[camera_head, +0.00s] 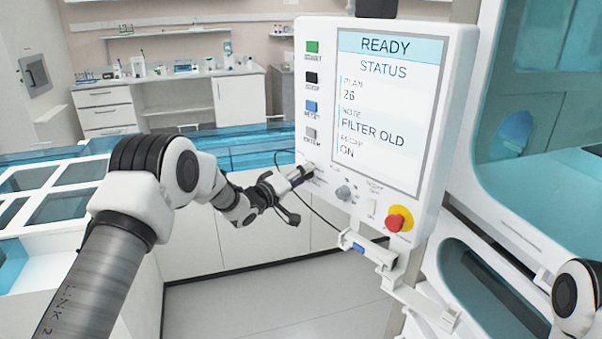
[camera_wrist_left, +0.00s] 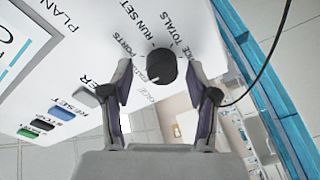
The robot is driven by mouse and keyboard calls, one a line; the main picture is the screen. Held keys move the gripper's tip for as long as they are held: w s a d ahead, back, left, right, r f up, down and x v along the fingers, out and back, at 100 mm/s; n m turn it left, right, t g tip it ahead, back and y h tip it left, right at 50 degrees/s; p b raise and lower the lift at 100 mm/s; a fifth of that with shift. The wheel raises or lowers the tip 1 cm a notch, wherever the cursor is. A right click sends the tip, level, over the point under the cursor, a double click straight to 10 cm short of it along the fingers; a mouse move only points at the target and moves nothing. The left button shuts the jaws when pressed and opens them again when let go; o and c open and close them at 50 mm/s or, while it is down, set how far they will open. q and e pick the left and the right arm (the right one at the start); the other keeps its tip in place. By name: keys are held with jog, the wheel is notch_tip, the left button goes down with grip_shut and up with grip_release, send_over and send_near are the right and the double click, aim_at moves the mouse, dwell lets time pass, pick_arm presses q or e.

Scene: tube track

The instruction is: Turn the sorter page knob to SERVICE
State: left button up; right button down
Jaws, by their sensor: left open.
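The page knob (camera_wrist_left: 162,66) is a dark round knob on the white panel. In the left wrist view it lies between the fingertips of my left gripper (camera_wrist_left: 160,78), which is open, with gaps visible beside the knob. Printed words such as RUN SET, TOTALS and PORTS surround it; some are partly hidden, and a pale mark shows near its lower left edge. In the head view my left gripper (camera_head: 290,180) is at the panel's lower left and hides most of this knob. The screen (camera_head: 390,110) reads READY, STATUS. My right gripper is out of view.
A second grey knob (camera_head: 344,192), a switch (camera_head: 371,208) and a red emergency button (camera_head: 398,218) sit right of my left gripper. Coloured buttons (camera_head: 312,78) line the panel's left side. A black cable (camera_head: 325,218) hangs near the gripper. A bracket (camera_head: 368,250) sticks out below.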

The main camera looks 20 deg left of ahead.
pick_arm(q)
jog(key=shift+c, duration=0.4)
jog(key=shift+f, duration=0.15)
grip_shut()
